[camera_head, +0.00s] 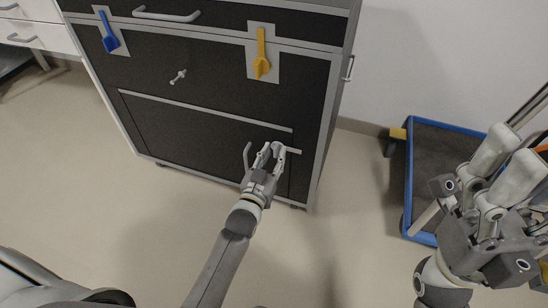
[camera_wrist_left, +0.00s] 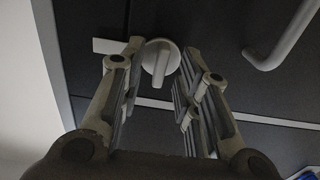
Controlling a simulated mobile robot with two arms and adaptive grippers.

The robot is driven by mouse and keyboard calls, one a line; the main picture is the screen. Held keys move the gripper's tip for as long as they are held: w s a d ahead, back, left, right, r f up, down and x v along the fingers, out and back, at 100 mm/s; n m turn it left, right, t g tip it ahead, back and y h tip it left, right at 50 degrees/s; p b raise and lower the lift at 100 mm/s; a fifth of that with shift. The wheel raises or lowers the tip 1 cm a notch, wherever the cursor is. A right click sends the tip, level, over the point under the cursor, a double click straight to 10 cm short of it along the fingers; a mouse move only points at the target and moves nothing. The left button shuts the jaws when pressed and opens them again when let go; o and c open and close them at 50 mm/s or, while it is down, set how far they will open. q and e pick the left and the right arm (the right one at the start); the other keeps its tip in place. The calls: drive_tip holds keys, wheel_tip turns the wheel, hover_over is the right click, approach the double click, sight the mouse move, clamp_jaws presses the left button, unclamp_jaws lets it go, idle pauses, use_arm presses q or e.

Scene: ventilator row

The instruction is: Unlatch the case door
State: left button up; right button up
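The case (camera_head: 215,80) has a dark front with grey edging. Its lower door (camera_head: 185,130) lies flush with the front. A pale round latch knob (camera_wrist_left: 160,62) with a ridge across it sits at the door's right side, with a pale bar (camera_head: 293,150) beside it. My left gripper (camera_head: 268,151) is at the latch, and its arm hides part of the door. In the left wrist view, its open fingers (camera_wrist_left: 163,48) stand either side of the knob; I cannot tell whether they touch it. My right gripper (camera_head: 508,160) is open and empty at the far right.
A grey door handle (camera_head: 247,155) stands out just left of the left gripper. Above are a blue lever (camera_head: 109,34), a yellow lever (camera_head: 261,55) and a small metal knob (camera_head: 178,76). A blue-edged cart (camera_head: 409,175) stands at right. The floor before the case is clear.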

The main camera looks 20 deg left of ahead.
use_arm(q)
drive_tip(key=shift+w, duration=0.45)
clamp_jaws()
